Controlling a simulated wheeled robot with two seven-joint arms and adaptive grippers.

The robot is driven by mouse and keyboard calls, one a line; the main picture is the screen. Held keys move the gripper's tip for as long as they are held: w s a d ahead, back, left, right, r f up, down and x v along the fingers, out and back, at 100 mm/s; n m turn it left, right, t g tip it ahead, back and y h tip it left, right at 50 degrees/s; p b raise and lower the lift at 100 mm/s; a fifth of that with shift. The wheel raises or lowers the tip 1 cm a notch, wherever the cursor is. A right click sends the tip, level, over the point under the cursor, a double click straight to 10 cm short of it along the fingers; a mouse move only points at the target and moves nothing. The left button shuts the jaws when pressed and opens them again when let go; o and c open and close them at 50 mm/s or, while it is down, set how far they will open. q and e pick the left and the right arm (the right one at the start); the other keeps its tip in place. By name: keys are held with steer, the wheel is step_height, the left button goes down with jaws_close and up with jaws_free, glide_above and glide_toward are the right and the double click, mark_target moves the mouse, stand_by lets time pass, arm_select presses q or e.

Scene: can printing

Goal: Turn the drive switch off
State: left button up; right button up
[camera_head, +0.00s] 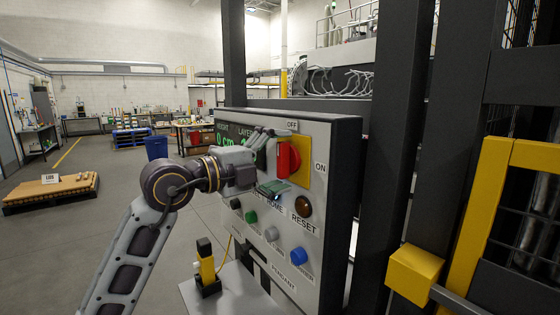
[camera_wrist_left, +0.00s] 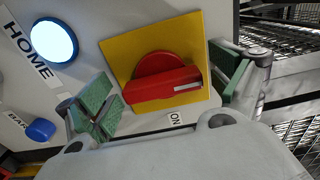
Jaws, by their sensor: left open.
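The drive switch (camera_head: 288,158) is a red rotary knob on a yellow plate (camera_head: 303,150) on the grey control panel. An OFF label (camera_head: 292,125) sits above the plate and an ON label (camera_head: 320,168) at its right. My left gripper (camera_head: 269,162) is open at the panel, just left of the knob in the head view. In the left wrist view, the red knob (camera_wrist_left: 163,82) lies between the spread green finger pads, with a gap on each side. Its bar has a white mark at the right end. Whether a pad touches it cannot be told. My right gripper is out of view.
Below the switch are several buttons, including a brown RESET button (camera_head: 303,206), a green one (camera_head: 251,217) and a blue one (camera_head: 297,257). A lit HOME button (camera_wrist_left: 53,40) shows in the left wrist view. A yellow-black device (camera_head: 206,267) stands at the panel's lower left. Dark posts stand right.

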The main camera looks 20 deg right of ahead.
arm_select(q)
steer(key=v, duration=1.2)
steer(key=shift+m, duration=0.3)
